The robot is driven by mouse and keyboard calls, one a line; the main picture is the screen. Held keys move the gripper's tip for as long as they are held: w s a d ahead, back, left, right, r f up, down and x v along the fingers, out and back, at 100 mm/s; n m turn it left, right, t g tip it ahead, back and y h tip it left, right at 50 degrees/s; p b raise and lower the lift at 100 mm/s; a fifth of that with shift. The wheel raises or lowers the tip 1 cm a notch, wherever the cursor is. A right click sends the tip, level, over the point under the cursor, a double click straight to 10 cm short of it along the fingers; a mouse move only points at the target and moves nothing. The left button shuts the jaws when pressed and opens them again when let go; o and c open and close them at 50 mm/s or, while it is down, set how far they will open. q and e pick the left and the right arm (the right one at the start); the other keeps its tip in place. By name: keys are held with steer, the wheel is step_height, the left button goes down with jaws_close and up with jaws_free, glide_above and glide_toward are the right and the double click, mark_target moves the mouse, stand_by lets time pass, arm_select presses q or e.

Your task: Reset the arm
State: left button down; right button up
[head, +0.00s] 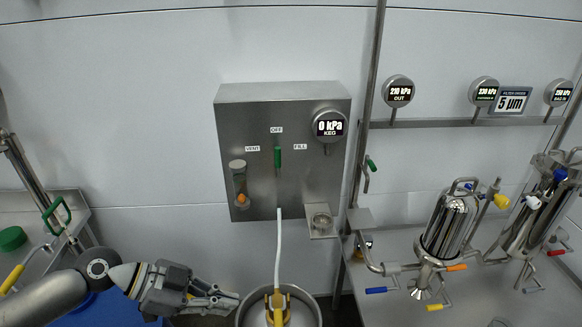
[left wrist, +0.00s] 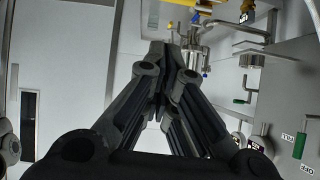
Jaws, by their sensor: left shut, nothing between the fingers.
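My left arm (head: 45,300) comes in from the lower left in the head view. Its gripper (head: 232,299) points right, low in front of the wall and beside the keg (head: 241,316). The left wrist view shows the left gripper (left wrist: 172,48) with its fingers together and nothing between them.
A steel panel (head: 260,175) with a green lever (head: 278,157) and a KEG gauge (head: 329,126) hangs above the keg. A white hose (head: 279,250) runs down to a yellow coupling (head: 277,306). Steel filter housings (head: 450,228) with colored valve handles stand at right.

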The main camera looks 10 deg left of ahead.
arm_select(q)
steer(key=s+f+n+y, duration=1)
steer(key=s+f+n, duration=0.3)
steer(key=f, duration=0.2)
step_height(320, 180, down, 27)
steer(key=s+g, duration=0.1)
steer(key=s, duration=0.1)
steer(key=s+a+f+g, duration=0.1)
steer(key=s+a+f, duration=0.2)
steer(key=s+f, duration=1.2)
steer(key=shift+s+m+g+y, duration=0.3)
steer(key=shift+s, duration=0.4)
